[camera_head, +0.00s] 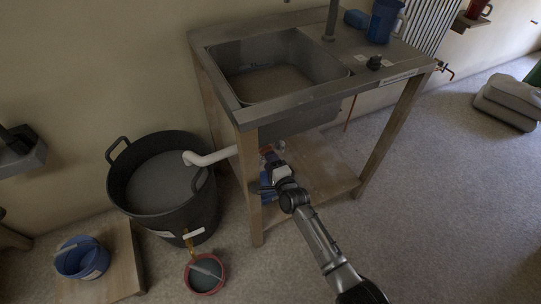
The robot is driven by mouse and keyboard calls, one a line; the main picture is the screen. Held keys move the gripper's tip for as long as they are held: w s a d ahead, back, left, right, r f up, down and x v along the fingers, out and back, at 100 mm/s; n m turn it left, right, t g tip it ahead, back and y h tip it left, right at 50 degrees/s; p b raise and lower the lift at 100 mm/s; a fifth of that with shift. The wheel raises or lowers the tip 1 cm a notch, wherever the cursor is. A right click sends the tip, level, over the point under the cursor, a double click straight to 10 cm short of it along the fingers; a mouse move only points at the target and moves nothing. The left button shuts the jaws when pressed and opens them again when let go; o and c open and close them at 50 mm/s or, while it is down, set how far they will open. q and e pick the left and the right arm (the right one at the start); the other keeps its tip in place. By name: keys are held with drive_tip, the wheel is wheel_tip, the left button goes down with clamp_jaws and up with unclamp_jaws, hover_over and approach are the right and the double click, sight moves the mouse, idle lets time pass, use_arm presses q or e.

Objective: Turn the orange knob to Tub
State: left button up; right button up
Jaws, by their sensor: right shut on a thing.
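The sink (241,98) stands on a wooden frame with a grey metal top. A white pipe (212,156) runs from under it over the rim of the black tub (196,214). My right gripper (269,157) is under the sink, beside the front leg, shut on the orange knob (266,149). Only a small orange-brown bit of the knob shows at the fingertips; its pointer and any labels are hidden or too small to read. The tub holds grey liquid or material. My left gripper is not in view.
A blue container (268,186) stands on the lower shelf (328,176), partly behind my arm. A red-rimmed bucket (206,274) is below the tub's tap. A blue bucket (84,260) sits on a wooden board at left. Grey sacks (507,101) lie at right; the floor between is clear.

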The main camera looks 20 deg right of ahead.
use_arm(q)
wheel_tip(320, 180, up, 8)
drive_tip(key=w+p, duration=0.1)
drive_tip(key=p, duration=0.6)
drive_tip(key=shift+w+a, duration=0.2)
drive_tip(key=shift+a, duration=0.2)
use_arm(e)
drive_tip(key=s+r, duration=0.1)
drive_tip(key=s, duration=0.9)
drive_tip(key=shift+s+d, duration=0.15)
drive_tip(key=shift+d, duration=0.15)
